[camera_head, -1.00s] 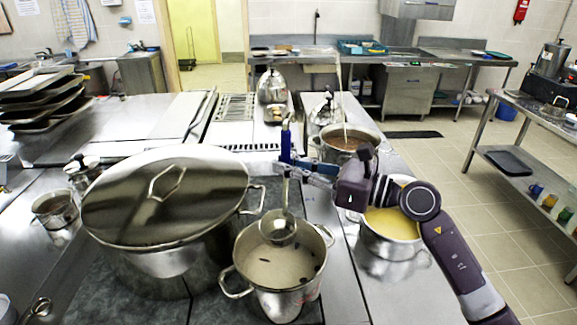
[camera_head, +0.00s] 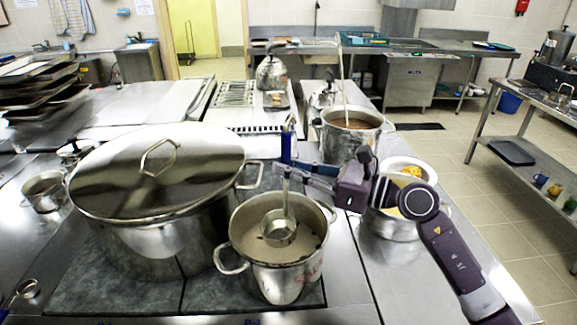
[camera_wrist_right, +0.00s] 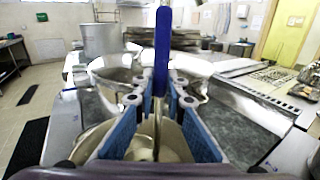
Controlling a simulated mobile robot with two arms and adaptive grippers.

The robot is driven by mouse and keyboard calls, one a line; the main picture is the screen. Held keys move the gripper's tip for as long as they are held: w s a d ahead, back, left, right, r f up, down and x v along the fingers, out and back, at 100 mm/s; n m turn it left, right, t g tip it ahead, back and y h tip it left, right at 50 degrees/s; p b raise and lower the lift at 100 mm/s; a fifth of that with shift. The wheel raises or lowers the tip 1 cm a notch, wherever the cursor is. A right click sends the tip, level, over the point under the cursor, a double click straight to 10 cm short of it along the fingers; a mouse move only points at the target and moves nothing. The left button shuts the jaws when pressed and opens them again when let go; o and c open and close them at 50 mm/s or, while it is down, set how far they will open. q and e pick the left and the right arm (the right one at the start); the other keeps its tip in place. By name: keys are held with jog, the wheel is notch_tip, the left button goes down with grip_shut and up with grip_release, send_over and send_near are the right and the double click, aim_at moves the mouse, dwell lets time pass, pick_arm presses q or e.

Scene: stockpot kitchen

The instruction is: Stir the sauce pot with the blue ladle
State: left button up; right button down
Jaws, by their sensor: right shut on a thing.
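The sauce pot (camera_head: 283,283) is an open steel pot with greyish contents and dark bits, at the lower middle of the head view. The blue ladle (camera_head: 286,147) stands nearly upright, its steel bowl (camera_head: 280,226) inside the pot's opening. Whether the bowl touches the sauce is hard to tell. My right gripper (camera_head: 290,168) is shut on the ladle's handle above the pot. In the right wrist view the blue handle (camera_wrist_right: 162,48) rises between the finger pads (camera_wrist_right: 158,100). My left gripper is not in view.
A large lidded stockpot (camera_head: 160,240) stands close on the left. Behind is a steel pot (camera_head: 350,138) of brown contents with a long handle sticking up. Another pot (camera_head: 390,228) and a white bowl (camera_head: 423,166) sit partly behind my right arm. Free counter lies at front right.

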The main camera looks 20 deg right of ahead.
jog(key=shift+f+b, duration=4)
jog(key=shift+f, duration=0.65)
